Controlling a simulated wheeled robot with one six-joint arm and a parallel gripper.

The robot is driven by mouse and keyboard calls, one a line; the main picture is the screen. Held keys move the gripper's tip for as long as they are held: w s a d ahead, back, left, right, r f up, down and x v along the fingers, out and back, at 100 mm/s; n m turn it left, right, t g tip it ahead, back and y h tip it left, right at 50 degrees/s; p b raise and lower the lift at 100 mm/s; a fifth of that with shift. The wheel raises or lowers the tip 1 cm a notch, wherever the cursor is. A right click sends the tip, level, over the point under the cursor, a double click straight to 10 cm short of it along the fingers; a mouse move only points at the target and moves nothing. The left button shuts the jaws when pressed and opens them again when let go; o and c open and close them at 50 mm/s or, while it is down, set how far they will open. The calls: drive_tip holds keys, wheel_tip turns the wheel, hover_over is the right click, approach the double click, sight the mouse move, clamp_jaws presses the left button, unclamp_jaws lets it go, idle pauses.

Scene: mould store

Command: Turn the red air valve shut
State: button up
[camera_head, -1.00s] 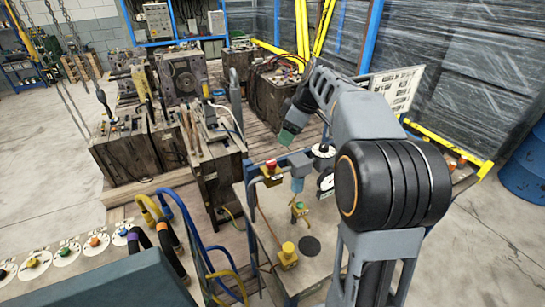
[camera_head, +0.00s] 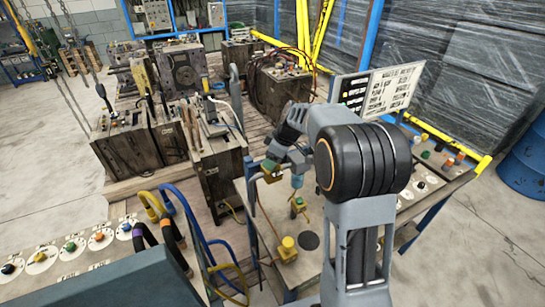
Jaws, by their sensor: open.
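The air valve on the blue-framed bench has a yellow body (camera_head: 270,177) at the bench's back left corner. Its red top is hidden now behind my gripper (camera_head: 269,165). The gripper's greenish fingertips are right at the top of that valve in this view. I cannot tell whether they touch it or stand around it. The jaws are open, though the gap between them is too small to see.
A green-topped valve (camera_head: 298,203), a yellow valve (camera_head: 287,247) and a blue-grey cylinder (camera_head: 297,181) stand close by on the bench. A label board (camera_head: 380,90) and coloured knobs (camera_head: 440,152) are at right. Blue hoses (camera_head: 190,215) and moulds (camera_head: 217,170) stand left.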

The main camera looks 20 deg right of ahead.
drive_tip(key=c, duration=0.9)
drive_tip(key=shift+m+b, duration=0.3)
drive_tip(key=shift+b, duration=0.05)
drive_tip(key=m+t+b, duration=0.1)
drive_tip(key=m+b, duration=0.1)
drive_tip(key=shift+a+f+m+h, duration=0.1)
drive_tip(key=shift+m+h, duration=0.3)
drive_tip(key=m+h+b, duration=0.1)
drive_tip(key=m, duration=0.1)
drive_tip(key=m+t, duration=0.1)
drive_tip(key=m, duration=0.2)
drive_tip(key=shift+s+h+b, duration=0.1)
drive_tip(key=shift+h+b, duration=0.3)
drive_tip(key=m+h, duration=0.1)
drive_tip(key=m, duration=0.1)
drive_tip(key=m+b, duration=0.1)
drive_tip(key=m, duration=0.2)
drive_tip(key=shift+a+h, duration=0.15)
drive_tip(key=shift+h, duration=0.25)
drive_tip(key=shift+m+g+h+b, duration=0.3)
drive_tip(key=shift+m+h+b, duration=0.65)
drive_tip(key=shift+m, duration=1.25)
